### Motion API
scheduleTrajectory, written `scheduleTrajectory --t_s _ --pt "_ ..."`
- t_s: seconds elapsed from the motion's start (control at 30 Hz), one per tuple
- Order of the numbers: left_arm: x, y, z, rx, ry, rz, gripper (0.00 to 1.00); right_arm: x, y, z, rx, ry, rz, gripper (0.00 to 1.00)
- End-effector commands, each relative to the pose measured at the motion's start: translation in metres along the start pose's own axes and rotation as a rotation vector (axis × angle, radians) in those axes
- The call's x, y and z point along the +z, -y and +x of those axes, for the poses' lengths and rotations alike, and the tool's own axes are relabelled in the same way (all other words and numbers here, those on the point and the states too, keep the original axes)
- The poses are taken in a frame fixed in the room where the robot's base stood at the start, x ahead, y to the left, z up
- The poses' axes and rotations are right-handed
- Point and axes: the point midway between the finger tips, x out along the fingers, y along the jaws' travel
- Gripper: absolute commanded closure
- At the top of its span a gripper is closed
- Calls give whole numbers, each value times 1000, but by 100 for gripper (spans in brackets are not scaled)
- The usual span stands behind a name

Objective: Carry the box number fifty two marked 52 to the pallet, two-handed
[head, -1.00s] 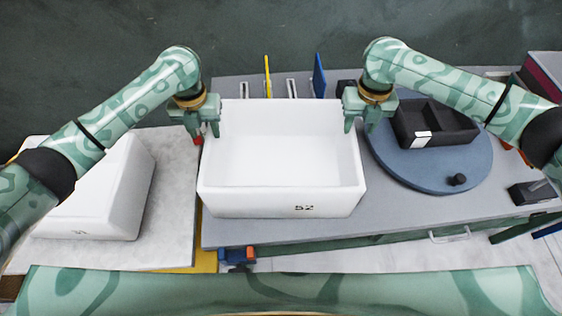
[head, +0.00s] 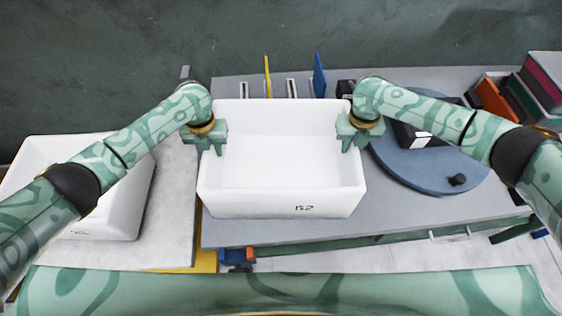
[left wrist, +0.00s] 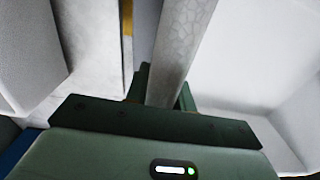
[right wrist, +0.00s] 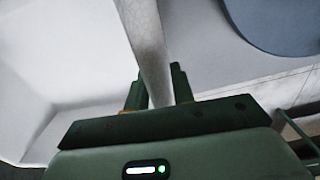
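The box number fifty two (head: 280,200) is a large white open-topped tub, marked 52 on its near face. It stands level on the grey worktop, its inside empty. My left gripper (head: 212,148) is at its left wall, with fingers on either side of the rim; the left wrist view shows the wall (left wrist: 185,45) between the fingers (left wrist: 163,95). My right gripper (head: 352,142) is at its right wall in the same way, and the wall (right wrist: 145,35) runs between its fingers (right wrist: 160,92). Both look closed on the rim. I cannot make out a pallet for certain.
Another white box (head: 125,205) rests on a pale surface (head: 175,180) at left. A blue round turntable (head: 415,175) with a dark tray stands close at right. Yellow (head: 267,75) and blue (head: 319,75) upright pieces stand behind. Coloured blocks (head: 490,98) are at far right.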

Motion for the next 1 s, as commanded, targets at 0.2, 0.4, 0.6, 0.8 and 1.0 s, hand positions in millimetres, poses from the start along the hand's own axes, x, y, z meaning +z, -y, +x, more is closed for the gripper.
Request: scheduleTrajectory --t_s 0.2,0.4,0.6,0.8,1.0 --pt "0 0 0 0 0 0 100 0 0 0 0 0 0 100" --pt "0 0 -2 0 0 0 100 0 0 -2 0 1 0 100" --pt "0 0 -17 0 4 0 100 1 0 -17 0 4 0 100" --pt "1 0 -45 0 8 0 100 1 0 -45 0 9 0 100" --pt "1 0 -57 0 10 0 100 1 0 -57 0 10 0 100"
